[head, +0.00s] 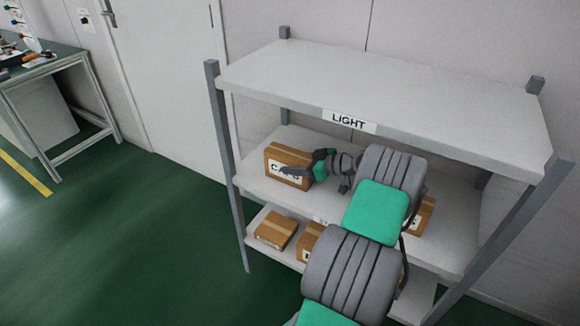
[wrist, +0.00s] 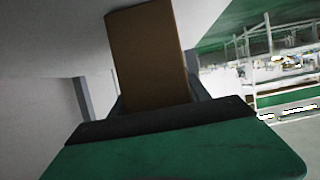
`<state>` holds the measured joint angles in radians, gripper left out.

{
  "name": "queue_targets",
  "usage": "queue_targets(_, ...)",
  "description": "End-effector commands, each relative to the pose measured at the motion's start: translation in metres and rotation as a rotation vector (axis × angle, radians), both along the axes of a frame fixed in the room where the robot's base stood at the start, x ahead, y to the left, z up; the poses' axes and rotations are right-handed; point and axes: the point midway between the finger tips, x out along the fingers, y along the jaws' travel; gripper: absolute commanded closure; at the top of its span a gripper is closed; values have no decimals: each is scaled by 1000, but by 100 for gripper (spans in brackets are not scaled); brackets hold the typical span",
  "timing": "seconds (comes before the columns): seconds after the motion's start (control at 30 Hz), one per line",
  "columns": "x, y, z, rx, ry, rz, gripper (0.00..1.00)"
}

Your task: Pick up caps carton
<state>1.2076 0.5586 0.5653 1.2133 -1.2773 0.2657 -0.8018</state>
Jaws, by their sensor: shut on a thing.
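The caps carton (head: 282,163) is a brown cardboard box with a white label, partly covered by my gripper. It is at the left end of the middle shelf (head: 262,192) in the head view. I cannot tell whether it touches the shelf. My gripper (head: 304,171) reaches it from the right and is shut on it. In the wrist view the carton (wrist: 150,55) stands up as a plain brown face beyond the green and black gripper body. The fingertips are mostly hidden there.
The top shelf (head: 390,90), labelled LIGHT, is bare and hangs above my arm. Another carton (head: 426,214) sits right of my arm on the middle shelf. A flat carton (head: 276,230) lies on the lower shelf. A grey post (head: 228,150) stands left. Green floor is clear at left.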

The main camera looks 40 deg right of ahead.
Motion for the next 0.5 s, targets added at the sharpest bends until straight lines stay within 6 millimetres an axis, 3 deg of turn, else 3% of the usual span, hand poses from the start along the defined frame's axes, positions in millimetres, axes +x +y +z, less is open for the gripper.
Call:
queue_targets(0.3, 0, 0, 0, 0, 0, -1, 99)
queue_targets(0.5, 0, 0, 1, -2, -2, 0, 100)
